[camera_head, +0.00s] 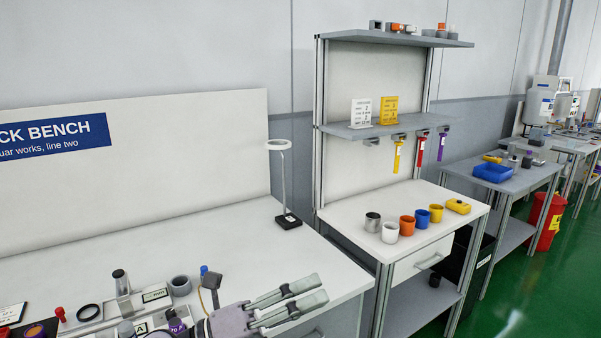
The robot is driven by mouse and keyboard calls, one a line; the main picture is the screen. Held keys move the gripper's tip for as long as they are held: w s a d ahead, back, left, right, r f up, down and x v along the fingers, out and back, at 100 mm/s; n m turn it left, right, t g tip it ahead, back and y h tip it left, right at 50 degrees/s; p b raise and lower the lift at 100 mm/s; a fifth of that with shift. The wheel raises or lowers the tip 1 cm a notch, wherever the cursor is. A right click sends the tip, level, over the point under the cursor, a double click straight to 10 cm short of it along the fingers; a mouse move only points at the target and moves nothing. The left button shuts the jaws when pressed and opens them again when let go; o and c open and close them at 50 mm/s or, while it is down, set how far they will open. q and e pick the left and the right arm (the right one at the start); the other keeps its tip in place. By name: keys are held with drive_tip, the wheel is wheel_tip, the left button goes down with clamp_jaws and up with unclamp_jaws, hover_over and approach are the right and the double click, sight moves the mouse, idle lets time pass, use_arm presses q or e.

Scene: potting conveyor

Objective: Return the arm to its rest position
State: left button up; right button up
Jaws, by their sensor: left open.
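My left gripper (320,289) is at the bottom centre of the head view, pointing right. Its two grey fingers are apart with nothing between them. It is over the front edge of the white bench (225,245), to the right of a cluster of small parts. Its wrist and body are cut off by the lower picture edge. My right gripper is not in view.
A ring-topped stand (288,219) is at the back right. Several cups, one orange (407,225), stand on the shelved table (345,218).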

use_arm(q)
drive_tip(key=w+a+f+n+t+y, duration=0.25)
drive_tip(key=a+n+t+y, duration=0.4)
drive_tip(key=n, duration=0.45)
drive_tip(key=w+a+f+n+t+y, duration=0.1)
drive_tip(key=w+a+n+t+y, duration=0.2)
drive_tip(key=a+n+t+y, duration=0.55)
drive_tip(key=s+a+f+n+g+y, duration=0.2)
drive_tip(key=a+f+n+g, duration=0.1)
drive_tip(key=f+n, duration=0.35)
drive_tip(key=s+a+f+n+g+y, duration=0.25)
drive_tip(key=f+n+g, duration=0.2)
drive_tip(key=f, duration=0.35)
drive_tip(key=s+a+f+n+g, duration=0.1)
drive_tip(key=s+f+n+g, duration=0.3)
drive_tip(key=s+f, duration=0.55)
drive_tip(key=s+f+n+g, duration=0.1)
drive_tip(key=s+f+g, duration=0.6)
drive_tip(key=s, duration=0.6)
wheel_tip(320, 180, down, 24)
drive_tip(key=s, duration=0.1)
drive_tip(key=s+a+f+g, duration=0.2)
drive_tip(key=s+a+f, duration=0.1)
drive_tip(key=s+f, duration=1.4)
drive_tip(key=shift+f, duration=0.15)
